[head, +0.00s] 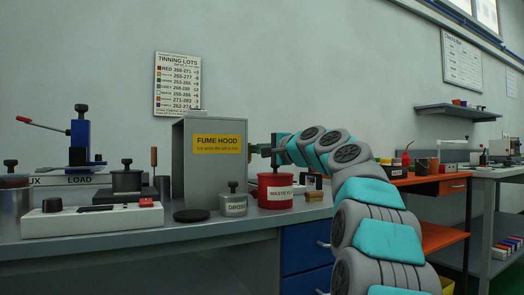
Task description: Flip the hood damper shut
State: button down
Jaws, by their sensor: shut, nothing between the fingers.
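The grey fume hood (208,180) stands on the workbench, with a yellow label reading FUME HOOD on its front. A small fitting (196,112) sits on the hood's top edge. No damper lever can be made out clearly, and I cannot tell its position. My gripper (254,148) is at the hood's right side, at about the height of the yellow label. Its fingers are shut and empty. They are small in this view, and I cannot tell whether they touch the hood.
A red waste pot (275,192), a small grey dross pot (233,205) and a black disc (191,215) stand in front of the hood. A white control box (92,220) and a blue lever press (80,142) are to the left. An orange bench (430,182) is at right.

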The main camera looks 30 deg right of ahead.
jog(key=shift+w+r+p, duration=0.15)
jog(key=shift+r+p, duration=0.2)
jog(key=shift+p, duration=0.6)
